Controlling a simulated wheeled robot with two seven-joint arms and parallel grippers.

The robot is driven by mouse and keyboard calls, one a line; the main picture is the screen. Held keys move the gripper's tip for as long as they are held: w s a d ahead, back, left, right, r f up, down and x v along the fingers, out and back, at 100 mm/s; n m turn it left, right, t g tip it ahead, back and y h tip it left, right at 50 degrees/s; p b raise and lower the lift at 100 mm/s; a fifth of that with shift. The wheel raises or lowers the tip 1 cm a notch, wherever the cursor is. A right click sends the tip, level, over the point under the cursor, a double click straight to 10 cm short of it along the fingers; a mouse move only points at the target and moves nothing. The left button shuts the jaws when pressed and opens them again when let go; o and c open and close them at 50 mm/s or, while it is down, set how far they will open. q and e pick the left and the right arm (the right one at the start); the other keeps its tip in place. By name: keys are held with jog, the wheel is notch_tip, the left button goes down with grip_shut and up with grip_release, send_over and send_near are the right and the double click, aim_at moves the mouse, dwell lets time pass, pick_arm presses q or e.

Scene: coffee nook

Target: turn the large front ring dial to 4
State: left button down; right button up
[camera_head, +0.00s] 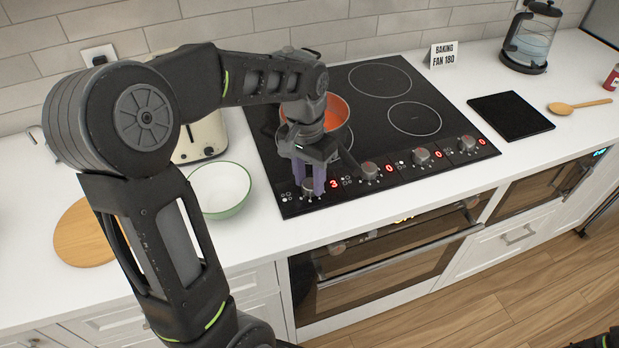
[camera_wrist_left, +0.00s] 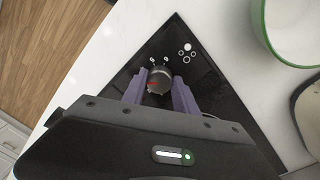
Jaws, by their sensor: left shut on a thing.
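The black cooktop (camera_head: 350,75) has several knobs along its front edge. The ring dial (camera_head: 309,189) is the leftmost one, and the red display beside it reads 3. In the left wrist view the dial (camera_wrist_left: 159,80) is a round metal knob with a red mark, seen between two purple fingers. My left gripper (camera_head: 312,186) points down over the dial and is shut on it, with a finger on each side. The fingers partly hide the knob in the head view. The other displays read 0.
An orange-red pot (camera_head: 332,110) stands on the cooktop behind my gripper. A white green-rimmed bowl (camera_head: 221,203) is left of the cooktop, by a toaster (camera_head: 203,138) and a round wooden board (camera_head: 84,240). A sign (camera_head: 443,55) at the back reads "BAKING FAN 180".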

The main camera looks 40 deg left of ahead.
aim_at(309, 182)
pick_arm(q)
jog(key=m, duration=0.5)
jog(key=shift+w, duration=0.1)
jog(key=shift+m, duration=0.4)
jog(key=c, duration=1)
grip_release()
jog(key=shift+o, duration=0.2)
jog(key=shift+r, duration=0.1)
jog(key=r, duration=0.7)
jog(key=shift+a+r, duration=0.2)
jog(key=shift+r, duration=0.15)
